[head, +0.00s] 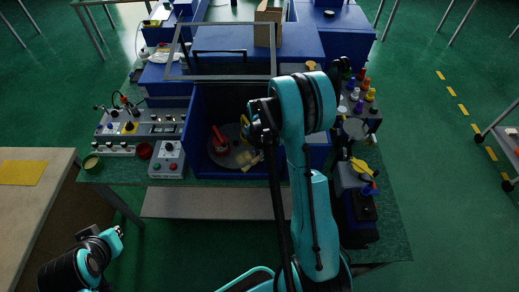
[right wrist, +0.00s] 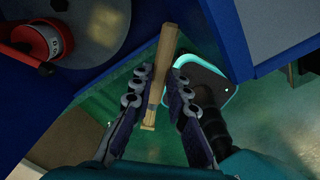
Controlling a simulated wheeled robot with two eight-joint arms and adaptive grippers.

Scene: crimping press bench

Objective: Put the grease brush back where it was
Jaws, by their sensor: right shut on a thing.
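The grease brush (right wrist: 164,65), a flat tan wooden stick, is between the fingers of my right gripper (right wrist: 160,100) in the right wrist view. It stands lengthwise in the picture and the gripper is shut on it. In the head view my right gripper (head: 250,140) is over the front of the blue press, partly hidden by my own arm. A pale tan piece shows just below it there, too small to tell for sure. My left gripper (head: 117,233) is at the lower left, away from the bench, and its finger opening is unclear.
An open tin (head: 92,163), a red dish (head: 145,150) and a button box (head: 167,160) stand left on the green bench. Bottles (head: 370,94) and a dark machine (head: 358,215) stand right.

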